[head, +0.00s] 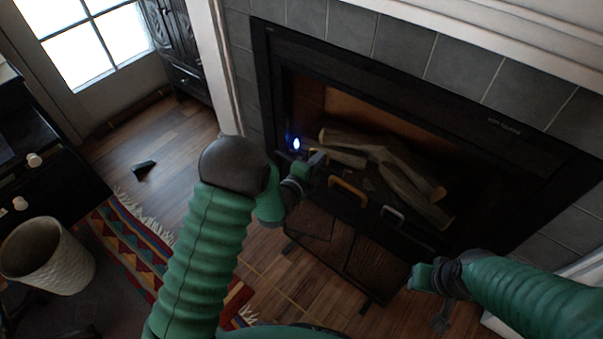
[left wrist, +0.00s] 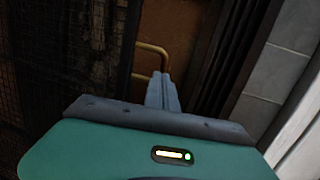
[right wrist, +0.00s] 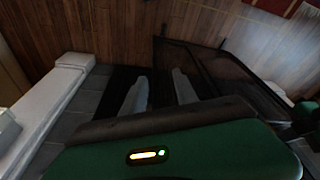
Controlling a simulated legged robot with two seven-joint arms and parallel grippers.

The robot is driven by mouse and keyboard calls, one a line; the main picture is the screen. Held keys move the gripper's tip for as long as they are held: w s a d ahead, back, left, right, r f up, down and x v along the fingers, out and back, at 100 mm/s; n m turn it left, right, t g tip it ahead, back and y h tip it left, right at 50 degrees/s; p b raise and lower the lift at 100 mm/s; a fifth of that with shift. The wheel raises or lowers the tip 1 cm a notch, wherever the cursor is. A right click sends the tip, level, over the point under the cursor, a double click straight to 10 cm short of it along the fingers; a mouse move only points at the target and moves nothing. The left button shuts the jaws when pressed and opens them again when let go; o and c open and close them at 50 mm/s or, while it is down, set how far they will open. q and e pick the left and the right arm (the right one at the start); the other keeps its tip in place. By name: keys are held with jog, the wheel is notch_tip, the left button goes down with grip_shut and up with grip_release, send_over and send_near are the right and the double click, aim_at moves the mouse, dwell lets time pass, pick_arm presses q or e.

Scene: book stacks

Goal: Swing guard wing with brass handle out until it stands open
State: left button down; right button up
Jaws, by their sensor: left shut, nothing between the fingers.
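The dark fireguard (head: 378,268) stands in front of the fireplace, with mesh wings and a dark top edge. A brass handle (head: 348,187) sits on its left wing and a silver handle (head: 392,214) on the other. My left gripper (head: 318,160) is shut and empty, just left of the brass handle. In the left wrist view the brass handle (left wrist: 151,47) shows right beyond the shut fingertips; whether they touch it I cannot tell. My right gripper (head: 440,318) is low at the right, apart from the guard. In the right wrist view its fingers (right wrist: 160,82) are apart with nothing between them.
Logs (head: 390,165) lie in the fireplace behind the guard. A woven basket (head: 45,258) and a striped rug (head: 130,240) are at the left. Wood floor (head: 290,290) is clear before the guard. Grey tiles (head: 400,45) frame the fireplace.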

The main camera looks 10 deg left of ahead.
pick_arm(q)
jog(key=shift+w+d+b, duration=0.15)
jog(key=shift+w+b, duration=0.05)
jog(key=shift+w, duration=1.05)
jog(key=shift+w+d+b, duration=0.1)
jog(key=shift+w+b, duration=0.1)
jog(key=shift+w, duration=1)
